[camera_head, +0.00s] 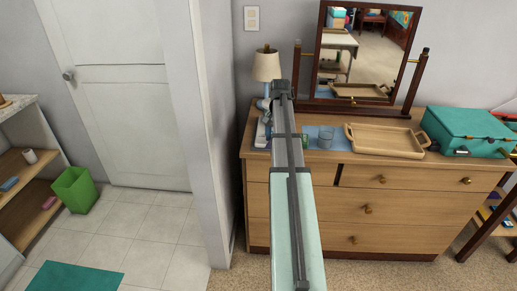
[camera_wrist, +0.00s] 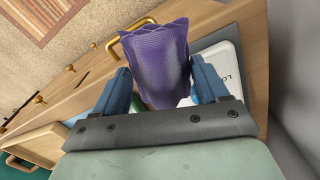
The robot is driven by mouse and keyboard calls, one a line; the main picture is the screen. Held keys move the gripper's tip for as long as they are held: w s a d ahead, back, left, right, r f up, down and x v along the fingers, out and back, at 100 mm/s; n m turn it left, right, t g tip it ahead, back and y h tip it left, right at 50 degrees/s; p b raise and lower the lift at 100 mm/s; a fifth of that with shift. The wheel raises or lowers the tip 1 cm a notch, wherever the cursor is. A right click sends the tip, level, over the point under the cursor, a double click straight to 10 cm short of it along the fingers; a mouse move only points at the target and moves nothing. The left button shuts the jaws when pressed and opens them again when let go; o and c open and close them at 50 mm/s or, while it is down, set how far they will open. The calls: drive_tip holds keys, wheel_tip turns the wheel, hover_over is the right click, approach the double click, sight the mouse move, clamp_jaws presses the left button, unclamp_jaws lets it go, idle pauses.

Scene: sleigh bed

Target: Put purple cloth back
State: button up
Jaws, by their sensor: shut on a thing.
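The purple cloth (camera_wrist: 157,62) shows in the wrist view as a bunched, textured piece with a ragged far edge. It stands between the two blue fingers of my gripper (camera_wrist: 163,88), which is shut on it. The cloth is over the dresser top (camera_wrist: 255,60), near its front edge; I cannot tell whether it touches the surface. In the head view my own arm covers the cloth and most of the gripper.
A white item with lettering (camera_wrist: 220,65) lies on a grey mat right of the cloth.

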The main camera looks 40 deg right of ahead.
drive_tip(key=w+d+r+n, duration=0.1)
drive_tip(key=d+r+n, duration=0.1)
drive_tip(key=d, duration=1.1)
drive_tip(key=w+d+r+n, duration=0.1)
drive_tip(key=d+n, duration=0.1)
drive_tip(key=d, duration=1.2)
hover_over(316, 129)
drive_tip(key=shift+d+f, duration=0.15)
drive_tip(key=shift+f, duration=3.35)
drive_tip(key=shift+f, duration=0.65)
drive_tip(key=o, duration=1)
drive_tip(key=shift+o, duration=0.2)
drive_tip(key=shift+r, duration=0.15)
wheel_tip(316, 129, up, 14)
drive_tip(key=shift+f, duration=0.2)
